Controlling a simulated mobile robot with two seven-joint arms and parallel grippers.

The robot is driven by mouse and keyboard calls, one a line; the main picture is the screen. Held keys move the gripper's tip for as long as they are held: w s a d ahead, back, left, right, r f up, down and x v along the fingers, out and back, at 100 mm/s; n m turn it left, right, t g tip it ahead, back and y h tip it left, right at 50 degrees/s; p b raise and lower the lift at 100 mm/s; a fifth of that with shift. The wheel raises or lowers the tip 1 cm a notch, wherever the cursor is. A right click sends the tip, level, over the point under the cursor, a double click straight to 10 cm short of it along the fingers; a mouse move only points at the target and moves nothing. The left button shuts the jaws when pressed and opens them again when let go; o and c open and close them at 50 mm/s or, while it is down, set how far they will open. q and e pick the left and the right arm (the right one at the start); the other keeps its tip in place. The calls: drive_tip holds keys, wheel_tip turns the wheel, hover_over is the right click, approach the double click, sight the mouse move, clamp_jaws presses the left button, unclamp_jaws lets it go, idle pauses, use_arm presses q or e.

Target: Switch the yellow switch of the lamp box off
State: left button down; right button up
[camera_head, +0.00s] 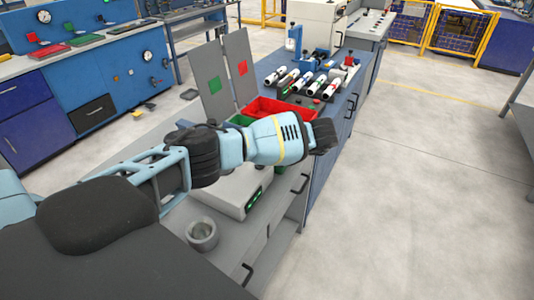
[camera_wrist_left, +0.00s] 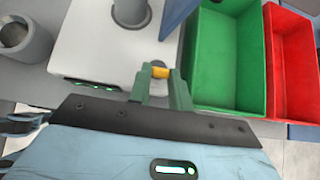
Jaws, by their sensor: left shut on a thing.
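The white lamp box (camera_wrist_left: 85,45) is at the upper left of the left wrist view, with small green lights along its front edge. In the head view the box (camera_head: 225,190) shows partly below my arm. The yellow switch (camera_wrist_left: 160,72) is at the box's right edge, between the fingertips of my left gripper (camera_wrist_left: 161,78). The gripper is shut on it. In the head view my left arm hides the switch and the fingers. My right gripper is in neither view.
A green bin (camera_wrist_left: 226,101) and a red bin (camera_wrist_left: 296,28) stand right of the box. A grey hollow cylinder (camera_head: 202,236) stands near the bench's front. A grey post (camera_wrist_left: 130,12) rises from the box. Upright panels (camera_head: 211,62) and several white pipes stand farther back.

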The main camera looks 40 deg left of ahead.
use_arm(q)
drive_tip(key=shift+d+f, duration=0.1)
drive_tip(key=shift+d, duration=0.05)
drive_tip(key=shift+y, duration=0.3)
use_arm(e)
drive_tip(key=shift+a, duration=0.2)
use_arm(q)
drive_tip(key=c, duration=1.3)
unclamp_jaws()
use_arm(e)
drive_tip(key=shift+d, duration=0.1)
use_arm(q)
drive_tip(key=v, duration=0.8)
drive_tip(key=shift+p, duration=0.4)
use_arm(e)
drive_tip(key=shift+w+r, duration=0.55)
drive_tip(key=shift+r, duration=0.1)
use_arm(q)
drive_tip(key=shift+f, duration=0.1)
